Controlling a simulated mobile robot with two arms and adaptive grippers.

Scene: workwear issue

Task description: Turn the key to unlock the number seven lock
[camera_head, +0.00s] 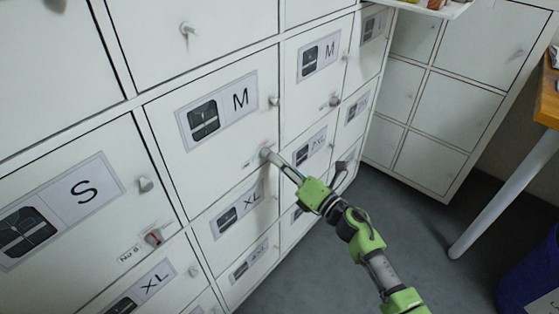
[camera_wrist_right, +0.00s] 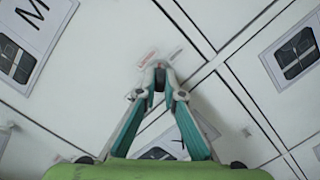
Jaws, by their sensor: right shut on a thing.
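My right gripper (camera_head: 267,155) reaches in from the lower right to the lower right part of a white locker door marked M (camera_head: 205,150). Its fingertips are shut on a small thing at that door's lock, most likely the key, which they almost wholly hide. In the right wrist view the gripper (camera_wrist_right: 158,80) shows both fingers closing together right against the door, with a small dark bit between them. I cannot read a number seven at this lock. My left gripper is not in view.
A door marked S (camera_head: 130,195) at lower left has a lock with a reddish part (camera_head: 153,237) and a small number label. Round knobs (camera_head: 146,184) stick out of the doors. A table leg (camera_head: 500,198) and a blue bin (camera_head: 530,275) stand at right. Grey floor (camera_head: 400,215) is clear between.

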